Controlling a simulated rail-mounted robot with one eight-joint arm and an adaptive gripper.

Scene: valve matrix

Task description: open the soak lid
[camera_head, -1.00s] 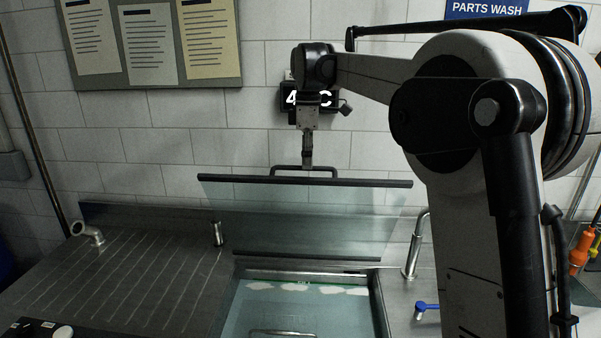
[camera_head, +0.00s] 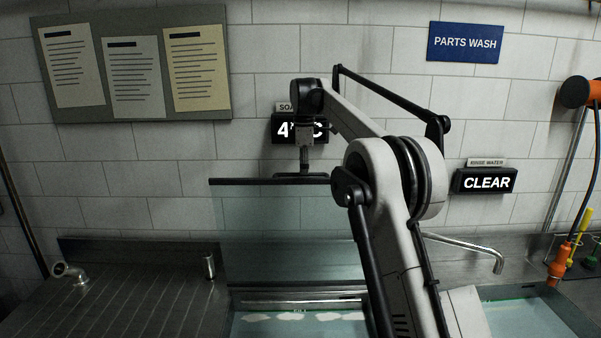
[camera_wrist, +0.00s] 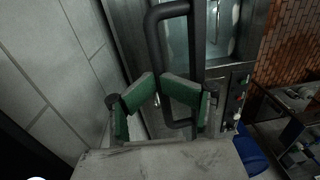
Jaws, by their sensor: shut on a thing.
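The soak lid (camera_head: 270,215) is a clear glass panel with a dark top edge, standing raised and close to upright at the back of the soak basin (camera_head: 300,327). Its dark handle (camera_head: 284,175) is at the top edge. My gripper (camera_head: 305,172) is at the handle, at the end of my arm. In the wrist view, the green-padded fingers of my gripper (camera_wrist: 160,90) are shut on the looped black handle (camera_wrist: 152,45). My arm hides the right part of the lid.
A steel drainboard (camera_head: 130,290) with a short pipe (camera_head: 70,271) lies to the left. A temperature display (camera_head: 287,130) is on the wall behind my gripper. A rinse faucet (camera_head: 480,250) and orange-handled tools (camera_head: 560,262) stand to the right.

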